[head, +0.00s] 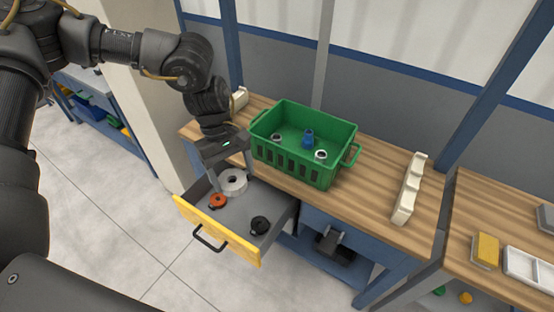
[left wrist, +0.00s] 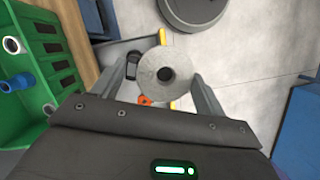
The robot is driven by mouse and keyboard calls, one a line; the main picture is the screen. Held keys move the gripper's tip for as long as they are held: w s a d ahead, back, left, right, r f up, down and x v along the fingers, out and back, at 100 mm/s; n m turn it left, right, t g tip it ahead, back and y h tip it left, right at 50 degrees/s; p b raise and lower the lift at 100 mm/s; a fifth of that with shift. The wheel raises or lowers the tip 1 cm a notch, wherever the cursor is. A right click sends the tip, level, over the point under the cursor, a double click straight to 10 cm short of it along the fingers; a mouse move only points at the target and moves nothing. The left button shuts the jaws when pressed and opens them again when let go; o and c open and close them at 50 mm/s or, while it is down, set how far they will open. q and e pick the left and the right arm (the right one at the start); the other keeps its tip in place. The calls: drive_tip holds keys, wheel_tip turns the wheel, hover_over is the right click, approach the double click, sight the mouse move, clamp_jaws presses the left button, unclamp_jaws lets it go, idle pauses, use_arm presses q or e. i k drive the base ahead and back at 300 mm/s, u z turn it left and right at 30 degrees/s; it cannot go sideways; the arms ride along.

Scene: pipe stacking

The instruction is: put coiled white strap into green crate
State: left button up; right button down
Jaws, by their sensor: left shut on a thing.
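The coiled white strap (head: 238,187) is a pale ring-shaped roll at the open yellow-fronted drawer (head: 215,230). My left gripper (head: 233,177) reaches down from above and is shut on the strap. In the left wrist view the strap (left wrist: 150,68) sits between the two fingers (left wrist: 163,80), with its dark centre hole showing. Whether it still touches the drawer floor, I cannot tell. The green crate (head: 290,167) stands on the wooden bench just right of the gripper; its edge also shows in the left wrist view (left wrist: 30,50). My right gripper is not in view.
The drawer also holds an orange coil (head: 218,201) and a black coil (head: 260,224). The crate contains a blue fitting (head: 308,137) and small ring-like pieces, with bare floor between them. A cream rack (head: 409,190) stands right of the crate, with clear bench between.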

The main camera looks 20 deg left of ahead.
sight(289, 135)
drive_tip(key=k, duration=0.6)
drive_tip(key=z, duration=0.65)
drive_tip(key=i, duration=1.5)
drive_tip(key=u, duration=0.75)
